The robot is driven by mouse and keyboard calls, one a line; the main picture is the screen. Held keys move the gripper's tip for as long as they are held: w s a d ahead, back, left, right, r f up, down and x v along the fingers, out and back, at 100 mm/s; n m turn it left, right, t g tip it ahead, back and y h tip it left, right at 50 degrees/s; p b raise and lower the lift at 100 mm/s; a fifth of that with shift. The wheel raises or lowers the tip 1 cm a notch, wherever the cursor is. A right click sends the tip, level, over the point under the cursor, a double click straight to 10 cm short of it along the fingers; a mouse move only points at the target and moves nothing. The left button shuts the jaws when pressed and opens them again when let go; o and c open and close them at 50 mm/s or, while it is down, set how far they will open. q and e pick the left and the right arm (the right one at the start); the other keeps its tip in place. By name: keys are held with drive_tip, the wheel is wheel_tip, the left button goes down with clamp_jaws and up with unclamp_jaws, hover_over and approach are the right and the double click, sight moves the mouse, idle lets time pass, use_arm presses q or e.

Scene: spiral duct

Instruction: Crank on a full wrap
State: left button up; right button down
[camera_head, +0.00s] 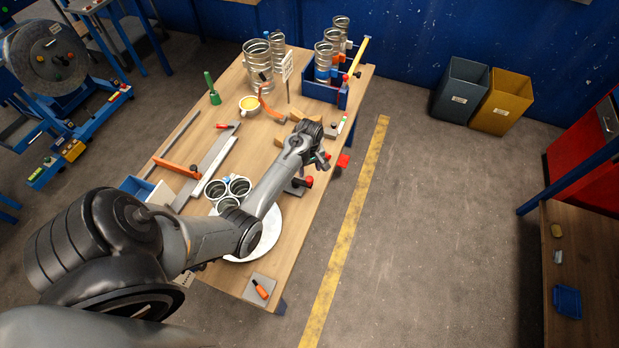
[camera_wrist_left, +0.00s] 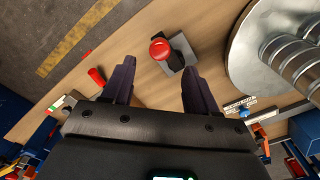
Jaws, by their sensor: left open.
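A red round knob (camera_head: 308,181) stands on a small grey block at the table's right edge. The knob also shows in the left wrist view (camera_wrist_left: 160,49), beside its grey base (camera_wrist_left: 184,52). My left gripper (camera_head: 322,161) is over the table edge close to the knob. In the wrist view its two fingers (camera_wrist_left: 158,76) are apart with nothing between their tips, and the knob lies just beyond them. Contact is not visible. A pale round disc (camera_head: 265,240) is partly hidden by my arm. Ribbed metal duct (camera_wrist_left: 296,70) stands on the disc (camera_wrist_left: 243,72) in the wrist view.
Short duct pieces (camera_head: 240,187) stand near the disc. A blue rack (camera_head: 325,90) and tall ducts (camera_head: 257,62) are at the far end. A red-handled item (camera_head: 343,160) sits at the right edge.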

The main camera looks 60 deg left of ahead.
sight(309, 179)
use_arm(q)
drive_tip(key=shift+f+b, duration=0.5)
drive_tip(key=shift+f, duration=2.6)
clamp_jaws()
